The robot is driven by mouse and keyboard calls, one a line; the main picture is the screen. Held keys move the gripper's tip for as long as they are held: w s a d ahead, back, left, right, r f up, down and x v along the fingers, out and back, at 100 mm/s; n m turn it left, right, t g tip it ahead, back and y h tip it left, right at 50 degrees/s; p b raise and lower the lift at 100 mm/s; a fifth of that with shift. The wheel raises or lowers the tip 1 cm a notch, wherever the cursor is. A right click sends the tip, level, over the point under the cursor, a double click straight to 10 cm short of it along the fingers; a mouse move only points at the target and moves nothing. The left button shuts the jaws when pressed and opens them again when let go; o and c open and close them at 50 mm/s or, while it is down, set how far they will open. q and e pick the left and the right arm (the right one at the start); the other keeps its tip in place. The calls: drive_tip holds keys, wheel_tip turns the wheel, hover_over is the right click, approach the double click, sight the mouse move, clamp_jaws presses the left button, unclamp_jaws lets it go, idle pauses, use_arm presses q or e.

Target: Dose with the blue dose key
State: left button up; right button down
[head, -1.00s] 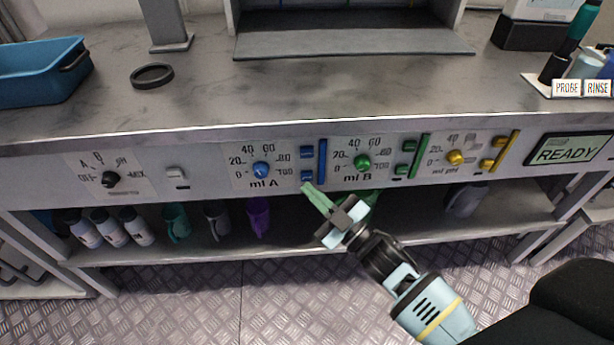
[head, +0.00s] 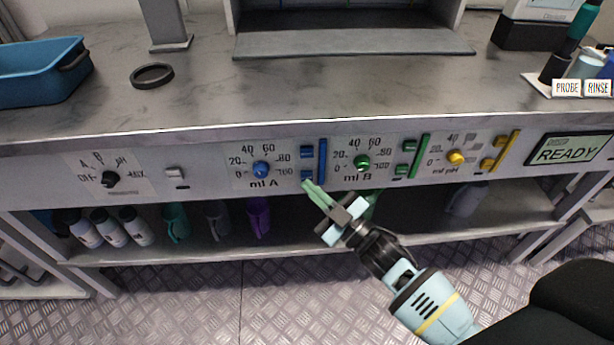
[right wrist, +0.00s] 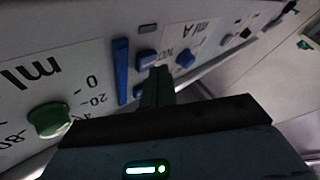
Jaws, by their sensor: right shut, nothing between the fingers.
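On the front panel, two blue keys stand one above the other in the "ml A" group, between the blue knob (head: 261,169) and an upright blue bar (head: 322,161). The upper blue key (head: 307,152) is clear in the head view. The lower blue key (head: 307,175) is just above my right gripper (head: 308,186). The right gripper is shut and empty, its green fingertips pointing at the panel. In the right wrist view the fingertips (right wrist: 159,72) are right beside the lower blue key (right wrist: 147,58); I cannot tell whether they touch it. My left gripper is not in view.
Green keys (head: 409,146) and a green knob (head: 362,162) are close to the right, yellow ones further right. A display (head: 568,149) reads READY. Bottles and cups stand on the shelf below. A blue tray (head: 40,75) and black ring (head: 152,76) are on the counter.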

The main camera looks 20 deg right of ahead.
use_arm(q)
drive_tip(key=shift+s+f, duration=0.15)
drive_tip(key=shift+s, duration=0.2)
use_arm(e)
drive_tip(key=shift+w+d, duration=0.15)
drive_tip(key=shift+w, duration=0.3)
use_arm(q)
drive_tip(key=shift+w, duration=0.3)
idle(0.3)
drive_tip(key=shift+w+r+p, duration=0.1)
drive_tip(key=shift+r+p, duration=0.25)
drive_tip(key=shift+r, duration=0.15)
use_arm(e)
drive_tip(key=shift+s+a, duration=0.3)
drive_tip(key=shift+s, duration=0.6)
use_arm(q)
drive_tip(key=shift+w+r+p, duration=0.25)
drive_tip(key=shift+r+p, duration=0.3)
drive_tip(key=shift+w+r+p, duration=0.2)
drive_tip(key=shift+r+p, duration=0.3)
use_arm(e)
drive_tip(key=s, duration=0.2)
drive_tip(key=s+a, duration=0.1)
drive_tip(key=s, duration=0.1)
drive_tip(key=shift+s+a, duration=0.15)
drive_tip(key=shift+s, duration=0.25)
